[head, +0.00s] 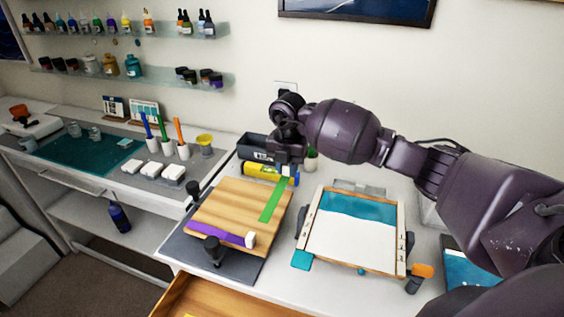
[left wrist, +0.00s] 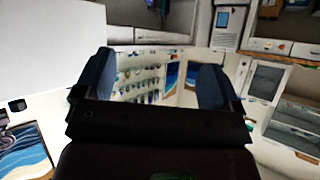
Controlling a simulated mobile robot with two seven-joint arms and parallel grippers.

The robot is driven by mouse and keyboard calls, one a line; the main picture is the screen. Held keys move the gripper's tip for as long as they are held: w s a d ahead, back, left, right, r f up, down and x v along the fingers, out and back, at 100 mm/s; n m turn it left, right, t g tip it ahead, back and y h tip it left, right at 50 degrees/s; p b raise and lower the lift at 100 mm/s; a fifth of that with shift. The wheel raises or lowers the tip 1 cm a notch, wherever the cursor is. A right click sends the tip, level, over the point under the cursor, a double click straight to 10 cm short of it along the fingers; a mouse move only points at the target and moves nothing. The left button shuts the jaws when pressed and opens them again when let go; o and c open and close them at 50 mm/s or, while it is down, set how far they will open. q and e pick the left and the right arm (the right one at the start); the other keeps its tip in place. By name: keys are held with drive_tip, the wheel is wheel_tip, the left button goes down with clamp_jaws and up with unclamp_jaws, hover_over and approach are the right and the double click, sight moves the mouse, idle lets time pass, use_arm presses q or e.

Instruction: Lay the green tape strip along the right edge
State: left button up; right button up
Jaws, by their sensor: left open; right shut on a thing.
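The green tape strip (head: 273,203) runs along the right side of the wooden board (head: 228,208), its near end over the board near the front right. My right gripper (head: 287,170) is shut on its far end, just beyond the board's back right corner. Whether the strip lies flat on the wood or hovers slightly above it, I cannot tell. A purple strip (head: 215,233) lies along the board's front edge, with a white tab at its right end. My left gripper (left wrist: 152,80) shows only in the left wrist view, open and empty, away from the board.
A framed tray with teal and white (head: 352,235) stands to the right. An open wooden drawer (head: 215,300) juts out in front.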

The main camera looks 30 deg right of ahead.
sight(288, 193)
drive_tip(key=shift+s+f, duration=0.25)
drive_tip(key=shift+f, duration=0.05)
drive_tip(key=shift+f+b, duration=0.3)
drive_tip(key=shift+b, duration=0.15)
drive_tip(key=shift+w+f+b, duration=0.1)
drive_tip(key=shift+f+b, duration=1)
drive_tip(key=shift+f, duration=0.55)
use_arm(q)
drive_tip(key=shift+s+f+b, duration=0.2)
drive_tip(key=shift+f+b, duration=0.15)
drive_tip(key=shift+f, duration=1.8)
use_arm(e)
drive_tip(key=shift+f, duration=0.9)
use_arm(q)
drive_tip(key=shift+s, duration=0.3)
drive_tip(key=shift+w, duration=0.15)
use_arm(e)
drive_tip(key=shift+d+f, duration=0.1)
drive_tip(key=shift+f, duration=0.2)
drive_tip(key=o, duration=1.6)
drive_tip(key=shift+c, duration=0.2)
drive_tip(key=shift+w, duration=0.1)
use_arm(q)
drive_tip(key=shift+f, duration=0.15)
